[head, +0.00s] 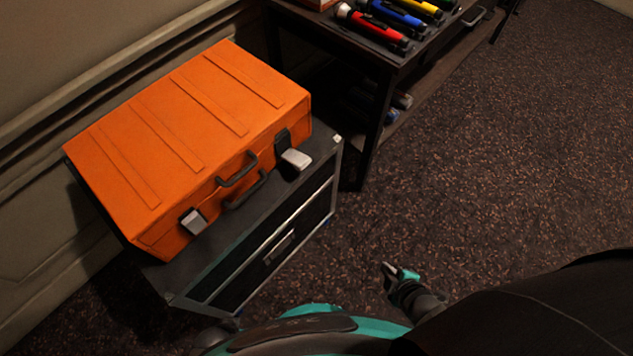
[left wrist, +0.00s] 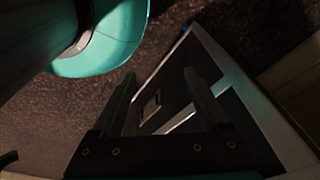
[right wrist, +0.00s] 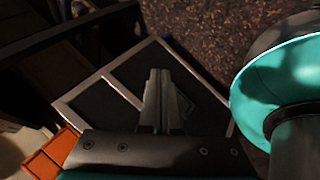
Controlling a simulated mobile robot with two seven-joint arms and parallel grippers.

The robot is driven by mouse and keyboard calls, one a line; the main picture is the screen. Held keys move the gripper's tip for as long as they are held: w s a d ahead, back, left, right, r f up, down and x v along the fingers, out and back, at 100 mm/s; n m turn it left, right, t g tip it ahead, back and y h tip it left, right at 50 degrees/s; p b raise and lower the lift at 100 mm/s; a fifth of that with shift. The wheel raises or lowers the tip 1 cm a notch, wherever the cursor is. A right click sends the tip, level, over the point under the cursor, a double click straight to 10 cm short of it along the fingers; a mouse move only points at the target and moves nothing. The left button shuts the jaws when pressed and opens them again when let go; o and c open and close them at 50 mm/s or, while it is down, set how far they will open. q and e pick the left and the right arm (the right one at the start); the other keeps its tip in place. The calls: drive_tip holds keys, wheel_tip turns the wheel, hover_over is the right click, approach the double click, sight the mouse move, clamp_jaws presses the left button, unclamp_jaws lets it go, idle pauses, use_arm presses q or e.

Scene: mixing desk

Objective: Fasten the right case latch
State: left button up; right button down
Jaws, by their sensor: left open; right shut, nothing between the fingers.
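The orange case (head: 190,135) lies closed on a dark cabinet, with two dark handles at its front. The right case latch (head: 296,158) is a silver flap that sticks out from its dark mount. The left latch (head: 193,221) is a silver flap that sits close against the case front. My right gripper (head: 388,270) is shut and empty, over the floor to the right of the cabinet, apart from the case. Its closed fingers also show in the right wrist view (right wrist: 162,85). My left gripper (left wrist: 160,85) is open and empty in the left wrist view, outside the head view.
The dark cabinet (head: 205,270) has a metal-framed front with a handle. A dark table (head: 385,65) with several coloured flashlights stands behind it to the right. The wall is along the left. The carpet (head: 500,170) at the right is clear.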

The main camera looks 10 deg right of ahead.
sight(296, 159)
drive_tip(key=w+a+r+n+t+y+b, duration=0.1)
drive_tip(key=w+r+n+t+y+b, duration=0.15)
drive_tip(key=w+n+b, duration=0.35)
drive_tip(key=w+a+r+n+t+y+b, duration=0.1)
drive_tip(key=w+r+n+t+b, duration=0.15)
drive_tip(key=w+n, duration=0.4)
use_arm(q)
drive_tip(key=w+d+r+t+b, duration=0.1)
drive_tip(key=w+r+t+b, duration=0.1)
drive_tip(key=w+b, duration=0.7)
drive_tip(key=shift+w+d+b, duration=0.25)
drive_tip(key=shift+w+b, duration=0.05)
drive_tip(key=shift+w, duration=0.55)
use_arm(e)
drive_tip(key=w+a+r+n+t+y, duration=0.1)
drive_tip(key=a+r+n+y, duration=0.4)
drive_tip(key=n, duration=1.3)
drive_tip(key=shift+w+a+r+y, duration=0.25)
drive_tip(key=shift+w+a+y, duration=0.15)
drive_tip(key=shift+y, duration=0.25)
use_arm(q)
drive_tip(key=shift+r, duration=0.1)
